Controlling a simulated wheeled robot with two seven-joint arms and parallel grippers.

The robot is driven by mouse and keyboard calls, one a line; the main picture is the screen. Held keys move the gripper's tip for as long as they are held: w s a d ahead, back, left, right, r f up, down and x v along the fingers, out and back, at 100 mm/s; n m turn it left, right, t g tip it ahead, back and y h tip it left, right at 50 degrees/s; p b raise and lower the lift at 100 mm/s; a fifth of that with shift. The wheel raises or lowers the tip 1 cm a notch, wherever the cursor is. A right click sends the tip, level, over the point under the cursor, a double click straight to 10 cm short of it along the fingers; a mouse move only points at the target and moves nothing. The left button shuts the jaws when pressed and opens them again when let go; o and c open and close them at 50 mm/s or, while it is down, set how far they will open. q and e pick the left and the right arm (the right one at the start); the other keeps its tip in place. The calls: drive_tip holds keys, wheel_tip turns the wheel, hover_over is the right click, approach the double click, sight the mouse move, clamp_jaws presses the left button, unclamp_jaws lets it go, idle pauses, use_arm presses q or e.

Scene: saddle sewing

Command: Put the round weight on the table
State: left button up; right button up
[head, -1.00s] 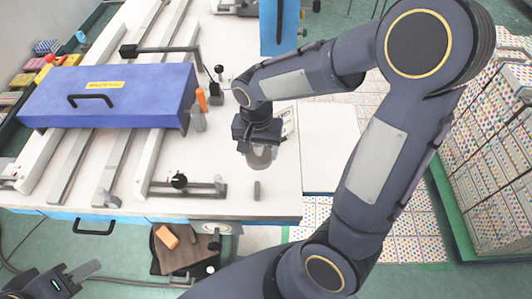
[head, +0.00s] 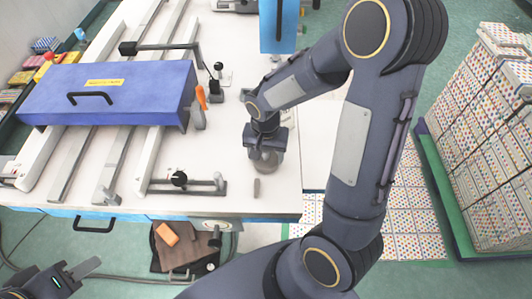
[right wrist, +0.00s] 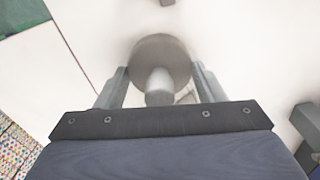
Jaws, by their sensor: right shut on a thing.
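The round weight (right wrist: 178,58) is a grey disc with a paler knob on top, seen from above in the right wrist view. In the head view the round weight (head: 268,163) shows just below my right gripper (head: 266,152). My right gripper (right wrist: 160,88) is shut on it, one finger at each side. The weight is over the white table (head: 230,155) near its front right part; whether it touches the surface I cannot tell. My left gripper (head: 82,269) is empty at the lower left, off the table, with its fingers partly cut off from clear view.
A small grey block (head: 257,188) stands near the table's front edge. A rail with a black knob (head: 179,179) lies to its left. A blue box (head: 108,92) and an orange-handled tool (head: 201,97) are further left. Patterned boxes (head: 490,150) stand at the right.

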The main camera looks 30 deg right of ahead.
drive_tip(key=o, duration=1.5)
wheel_tip(320, 180, up, 12)
drive_tip(key=shift+a+f+p, duration=0.1)
drive_tip(key=shift+p, duration=0.25)
drive_tip(key=s+a+r+n+t+y, duration=0.1)
drive_tip(key=s+n+t, duration=0.1)
drive_tip(key=s, duration=0.2)
drive_tip(key=s+a+r+n+t+y, duration=0.1)
drive_tip(key=s+r+n+t, duration=0.1)
drive_tip(key=s, duration=0.3)
drive_tip(key=s+a+r+n+t+y, duration=0.1)
drive_tip(key=s+n+y, duration=0.1)
drive_tip(key=s, duration=0.3)
drive_tip(key=shift+r+t, duration=0.35)
drive_tip(key=shift+t, duration=0.05)
